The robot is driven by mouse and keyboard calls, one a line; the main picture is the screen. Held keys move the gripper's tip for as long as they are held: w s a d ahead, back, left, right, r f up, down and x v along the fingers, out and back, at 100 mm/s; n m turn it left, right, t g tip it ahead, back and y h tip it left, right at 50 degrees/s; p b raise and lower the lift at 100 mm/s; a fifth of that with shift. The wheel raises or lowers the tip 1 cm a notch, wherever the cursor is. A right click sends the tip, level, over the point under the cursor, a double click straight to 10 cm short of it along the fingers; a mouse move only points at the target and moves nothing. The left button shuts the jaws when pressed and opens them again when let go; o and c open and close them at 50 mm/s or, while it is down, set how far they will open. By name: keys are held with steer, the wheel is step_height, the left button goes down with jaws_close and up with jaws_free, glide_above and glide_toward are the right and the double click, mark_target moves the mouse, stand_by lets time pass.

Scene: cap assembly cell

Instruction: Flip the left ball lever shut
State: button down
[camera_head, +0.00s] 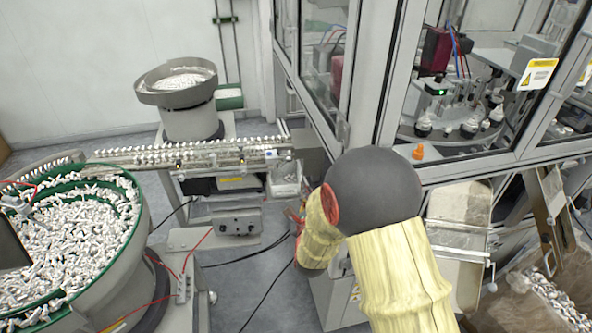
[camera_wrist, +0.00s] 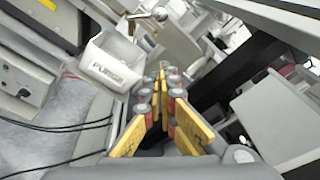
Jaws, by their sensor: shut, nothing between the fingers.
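A lever with a shiny ball end (camera_wrist: 160,14) shows at the top of the wrist view, just beyond the white PURGE bin; I take it for the left ball lever. Its mount is only partly visible. My gripper (camera_wrist: 162,72) is shut and empty, with its yellow-edged fingers together. Its tips point toward the ball and are apart from it in the picture; the exact gap cannot be told. In the head view my own arm covers most of the gripper and the left ball lever cannot be made out.
The PURGE bin (camera_wrist: 108,65) is close left of my fingers; it also shows in the head view (camera_head: 285,184). The machine cabinet (camera_head: 385,75) stands beside my arm. A feeder rail (camera_head: 200,153) and green-rimmed bowl (camera_head: 135,190) are left. Cables cross the floor.

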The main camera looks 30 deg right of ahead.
mark_target(287, 160)
steer(key=b+x, duration=0.1)
steer(key=x, duration=0.9)
steer(key=a+r, duration=0.2)
steer(key=shift+w+a+r, duration=0.2)
steer(key=shift+a+r, duration=0.15)
steer(key=shift+r, duration=0.05)
steer(key=shift+a+r+n+b, duration=0.15)
steer(key=shift+r+n+b, duration=0.3)
steer(key=shift+n+b, duration=0.25)
steer(key=a+r+n+b, duration=0.1)
steer(key=n+b, duration=0.1)
steer(key=n, duration=0.1)
steer(key=r+n+b, duration=0.1)
steer(key=n+b, duration=0.1)
steer(key=b, duration=0.1)
steer(key=w+a+r+n+t+h+b, duration=0.1)
steer(key=n+b, duration=0.1)
steer(key=n, duration=0.1)
steer(key=shift+a+r+n, duration=0.3)
steer(key=shift+a, duration=0.05)
steer(key=shift+w+a+r+b, duration=0.15)
steer(key=shift+a+r+b, duration=0.1)
steer(key=shift+b, duration=0.3)
